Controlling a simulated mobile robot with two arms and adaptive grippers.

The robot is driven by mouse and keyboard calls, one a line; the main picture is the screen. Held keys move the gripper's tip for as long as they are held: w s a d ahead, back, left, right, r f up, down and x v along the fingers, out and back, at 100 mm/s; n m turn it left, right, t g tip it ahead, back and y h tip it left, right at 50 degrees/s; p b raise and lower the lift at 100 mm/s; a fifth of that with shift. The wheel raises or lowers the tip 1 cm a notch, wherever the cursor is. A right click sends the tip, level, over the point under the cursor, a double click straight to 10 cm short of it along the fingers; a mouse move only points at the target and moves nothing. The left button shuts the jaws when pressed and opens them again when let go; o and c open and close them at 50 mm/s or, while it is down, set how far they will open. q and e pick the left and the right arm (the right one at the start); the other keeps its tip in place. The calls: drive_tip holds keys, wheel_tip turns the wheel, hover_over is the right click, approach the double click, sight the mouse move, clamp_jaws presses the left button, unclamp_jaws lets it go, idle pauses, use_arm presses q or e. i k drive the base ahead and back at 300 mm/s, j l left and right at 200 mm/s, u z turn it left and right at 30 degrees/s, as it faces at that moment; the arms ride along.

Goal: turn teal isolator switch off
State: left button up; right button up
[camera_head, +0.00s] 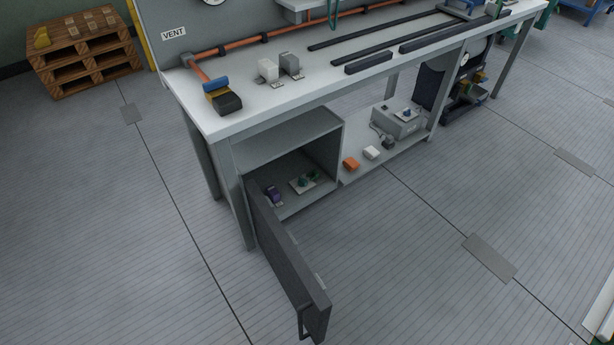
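Inside the open compartment under the bench, a small teal-green part (303,181) sits on a pale plate, with another green part (315,174) just behind it to the right. One of these may be the teal isolator switch, but they are too small to tell which, or how a handle is turned. A purple part (271,194) stands to their left. The dark compartment door (288,257) is swung open toward me, with a handle at its near end. Neither of my grippers shows in the head view.
The grey bench top (232,118) carries an orange pipe (290,38), a blue-handled valve (217,85) and grey blocks (268,69). A grey box with a blue knob (397,121) sits on the lower shelf. A pallet (85,51) stands back left. The front floor is clear.

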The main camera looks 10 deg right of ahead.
sight(302, 182)
drive_tip(key=i+l, duration=0.15)
drive_tip(key=l, duration=0.2)
drive_tip(key=i+l+u, duration=0.1)
drive_tip(key=l, duration=0.3)
drive_tip(key=i+l, duration=0.15)
drive_tip(key=l, duration=0.2)
drive_tip(key=i+l+u, duration=0.1)
drive_tip(key=l, duration=0.3)
drive_tip(key=i+l, duration=0.15)
drive_tip(key=l, duration=0.25)
